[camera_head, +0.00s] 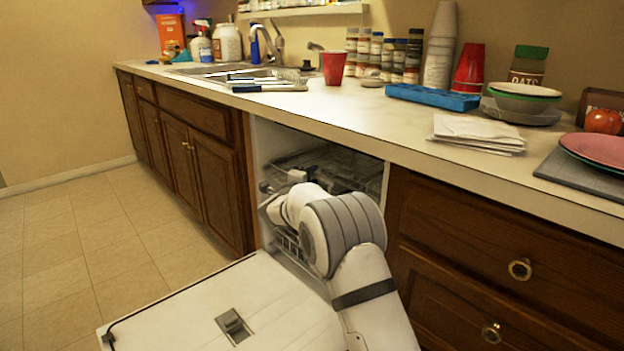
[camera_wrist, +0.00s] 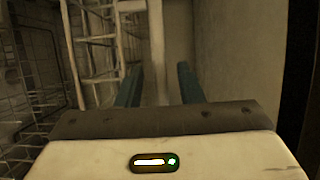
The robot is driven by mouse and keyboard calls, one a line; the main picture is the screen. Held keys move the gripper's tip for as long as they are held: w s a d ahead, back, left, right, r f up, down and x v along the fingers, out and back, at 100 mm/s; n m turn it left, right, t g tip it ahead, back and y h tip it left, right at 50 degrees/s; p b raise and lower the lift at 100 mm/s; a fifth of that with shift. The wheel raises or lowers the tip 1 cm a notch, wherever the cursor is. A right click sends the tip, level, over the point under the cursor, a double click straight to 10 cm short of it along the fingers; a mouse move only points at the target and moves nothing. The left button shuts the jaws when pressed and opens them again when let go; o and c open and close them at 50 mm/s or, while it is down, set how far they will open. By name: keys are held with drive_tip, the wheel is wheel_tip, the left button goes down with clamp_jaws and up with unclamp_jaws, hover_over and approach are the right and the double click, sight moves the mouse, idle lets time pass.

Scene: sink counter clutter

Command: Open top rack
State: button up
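The dishwasher's door (camera_head: 180,312) is folded down flat, and its cavity is open. The top rack (camera_head: 345,165) shows as grey wire inside the cavity, under the counter. My arm reaches over the door into the opening and hides part of the racks. In the wrist view, my gripper (camera_wrist: 159,68) is open, with its two teal fingers apart. A pale bar runs lengthwise between the fingers, with a visible gap on each side. I cannot tell whether either finger touches it. Pale wire rack work (camera_wrist: 95,45) stands left of the fingers.
The cavity's side wall (camera_wrist: 227,60) is close on the right in the wrist view. Wooden drawers (camera_head: 510,270) flank the opening on the right, cabinets (camera_head: 190,160) on the left. The counter above holds cups, plates and jars. The tiled floor (camera_head: 80,240) at left is clear.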

clamp_jaws()
